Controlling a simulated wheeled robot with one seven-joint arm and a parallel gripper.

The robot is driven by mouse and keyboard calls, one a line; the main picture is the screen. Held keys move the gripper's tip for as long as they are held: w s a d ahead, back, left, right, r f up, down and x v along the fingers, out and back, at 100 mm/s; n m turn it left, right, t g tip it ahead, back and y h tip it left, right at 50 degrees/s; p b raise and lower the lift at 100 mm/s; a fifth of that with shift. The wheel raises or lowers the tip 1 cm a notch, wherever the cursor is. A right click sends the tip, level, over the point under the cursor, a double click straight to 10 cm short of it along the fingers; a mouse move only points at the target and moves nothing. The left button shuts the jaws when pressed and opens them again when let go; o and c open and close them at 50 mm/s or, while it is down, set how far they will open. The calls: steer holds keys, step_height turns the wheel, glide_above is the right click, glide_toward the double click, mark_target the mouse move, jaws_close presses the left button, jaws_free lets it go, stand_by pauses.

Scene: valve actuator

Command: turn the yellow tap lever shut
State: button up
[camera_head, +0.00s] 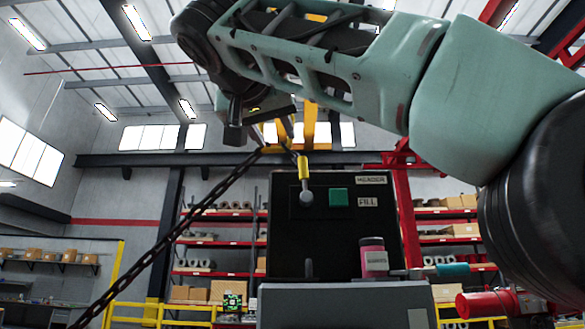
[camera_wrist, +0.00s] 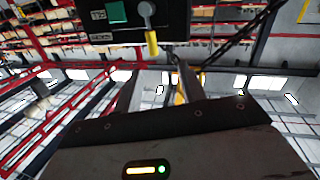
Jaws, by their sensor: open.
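The yellow tap lever (camera_head: 304,170) stands upright above its round grey hub (camera_head: 307,198) on the front of a black panel (camera_head: 335,235). In the upside-down wrist view the lever (camera_wrist: 152,43) hangs below its hub (camera_wrist: 146,9). My gripper (camera_wrist: 160,70) is open, its two fingers spread to either side of the lever's end in that picture. No contact shows, and the depth between fingers and lever is hard to judge. In the head view my gripper is above the panel, partly hidden by my arm.
A green square (camera_head: 339,195) and a FILL label (camera_head: 368,202) sit right of the hub. A dark chain (camera_head: 170,232) slants down to the left. Shelves with boxes (camera_head: 440,226) are behind.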

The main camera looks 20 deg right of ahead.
mark_target(301, 157)
steer(key=shift+m+h, duration=0.4)
steer(key=shift+m, duration=0.2)
steer(key=p+x, duration=0.2)
steer(key=x, duration=0.3)
steer(key=r+p+x, duration=0.1)
steer(key=p+x, duration=0.1)
steer(key=x, duration=0.3)
steer(key=d+r+p+x, duration=0.1)
steer(key=p+x, duration=0.1)
steer(key=x, duration=0.4)
steer(key=shift+s+r+p, duration=0.2)
steer(key=shift+s+p, duration=0.1)
steer(key=shift+w+d+f, duration=0.1)
steer(key=shift+w+d, duration=0.15)
steer(key=shift+w, duration=0.2)
jaws_close()
